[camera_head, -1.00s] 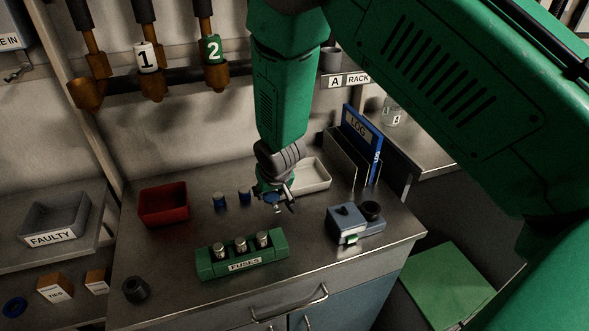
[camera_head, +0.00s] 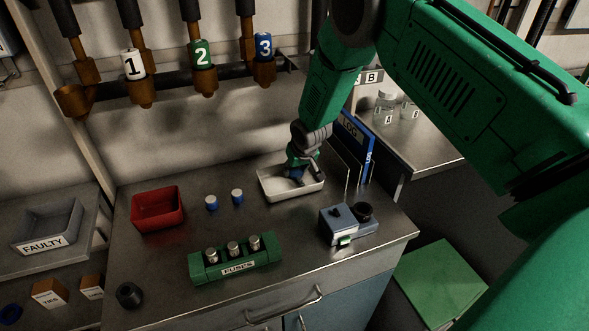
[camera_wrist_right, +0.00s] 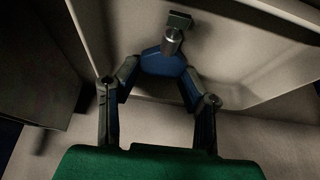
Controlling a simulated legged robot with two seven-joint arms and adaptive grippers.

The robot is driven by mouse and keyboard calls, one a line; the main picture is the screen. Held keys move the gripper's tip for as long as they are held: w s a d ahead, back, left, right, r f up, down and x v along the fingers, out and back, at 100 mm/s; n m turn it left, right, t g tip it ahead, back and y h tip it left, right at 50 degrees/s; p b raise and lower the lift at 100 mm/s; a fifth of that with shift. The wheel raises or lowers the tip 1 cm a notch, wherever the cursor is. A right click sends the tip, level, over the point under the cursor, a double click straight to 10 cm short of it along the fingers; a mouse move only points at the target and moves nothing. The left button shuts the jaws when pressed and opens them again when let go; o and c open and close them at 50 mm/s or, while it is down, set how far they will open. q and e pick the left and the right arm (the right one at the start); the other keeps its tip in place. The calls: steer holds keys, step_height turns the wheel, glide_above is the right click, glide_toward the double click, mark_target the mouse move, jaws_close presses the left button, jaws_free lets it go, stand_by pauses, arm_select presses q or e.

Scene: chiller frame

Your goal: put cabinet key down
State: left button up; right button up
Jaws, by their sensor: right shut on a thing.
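My right gripper (camera_head: 298,176) is at the white tray (camera_head: 296,193), its fingers low inside or just above the tray's opening. In the right wrist view its two fingers (camera_wrist_right: 160,72) are closed on the cabinet key, which has a blue angular head (camera_wrist_right: 163,62) and a short metal shaft pointing away from the gripper. Pale tray surfaces lie around the key in that view. I cannot tell whether the key touches the tray floor. In the head view the key is mostly hidden by the gripper. My left gripper is out of view.
The blue log binder (camera_head: 352,135) and its rack stand close to the right of the tray. A blue-grey device (camera_head: 345,225), a green fuse block (camera_head: 236,262), two small blue-based cylinders and a red bin (camera_head: 158,208) share the bench.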

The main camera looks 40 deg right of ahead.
mark_target(304, 183)
steer(key=shift+d+f, duration=0.35)
steer(key=shift+d, duration=0.1)
steer(key=o, duration=1.1)
steer(key=shift+c, duration=0.2)
steer(key=shift+a+r, duration=0.25)
steer(key=shift+a, duration=0.25)
steer(key=shift+s+a+r, duration=0.1)
steer(key=shift+r, duration=0.25)
steer(key=d+v, duration=0.1)
steer(key=v, duration=1)
steer(key=shift+a, duration=0.4)
steer(key=shift+s+d, duration=0.1)
steer(key=shift+d, duration=0.15)
steer(key=shift+f, duration=0.1)
